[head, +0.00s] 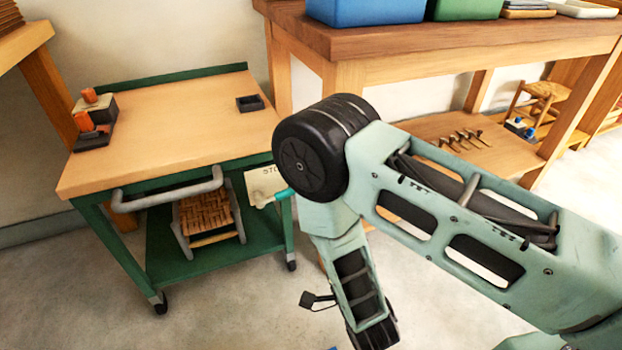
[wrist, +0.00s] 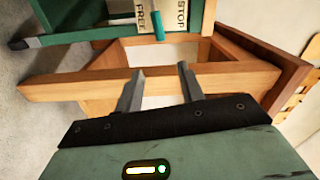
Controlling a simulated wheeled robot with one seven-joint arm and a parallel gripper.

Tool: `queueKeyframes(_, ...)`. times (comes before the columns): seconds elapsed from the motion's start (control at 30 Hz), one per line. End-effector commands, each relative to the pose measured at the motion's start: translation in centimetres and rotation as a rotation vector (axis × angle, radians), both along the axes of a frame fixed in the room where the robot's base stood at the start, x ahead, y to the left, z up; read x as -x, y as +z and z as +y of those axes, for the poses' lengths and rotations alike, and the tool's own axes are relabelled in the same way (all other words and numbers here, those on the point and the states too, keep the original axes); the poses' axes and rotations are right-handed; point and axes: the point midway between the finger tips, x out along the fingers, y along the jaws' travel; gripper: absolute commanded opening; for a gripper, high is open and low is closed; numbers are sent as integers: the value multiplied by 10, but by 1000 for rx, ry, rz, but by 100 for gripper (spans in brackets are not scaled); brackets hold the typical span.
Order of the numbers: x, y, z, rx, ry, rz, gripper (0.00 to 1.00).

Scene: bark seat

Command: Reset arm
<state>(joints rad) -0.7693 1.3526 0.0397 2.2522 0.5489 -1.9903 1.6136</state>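My arm reaches in from the right of the head view, bends at a dark round elbow joint, and its lower part hangs down to the bottom edge. My gripper is not clearly visible in the head view. In the wrist view my gripper (wrist: 160,78) has two grey fingers standing well apart with nothing between them. A wooden beam (wrist: 225,80) lies behind the fingers in that view; I cannot tell how far off it is.
A green cart (head: 185,115) with a wooden top stands at left. A cream sign (head: 262,186) with a teal peg (head: 285,193) is at its right side. A wooden workbench (head: 440,48) stands behind my arm, bearing a blue bin (head: 365,10). Floor in front of the cart is clear.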

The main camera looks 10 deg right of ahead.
Motion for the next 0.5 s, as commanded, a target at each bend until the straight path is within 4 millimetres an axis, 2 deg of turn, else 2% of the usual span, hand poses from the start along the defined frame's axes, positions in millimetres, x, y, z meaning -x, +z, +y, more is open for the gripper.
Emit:
queueKeyframes(0.23, -10, 6, 6, 35, -13, 55, 39)
queueKeyframes(0.4, -26, 22, 24, 169, 4, 232, 39)
queueKeyframes(0.5, -26, 36, 37, 279, 67, 347, 39)
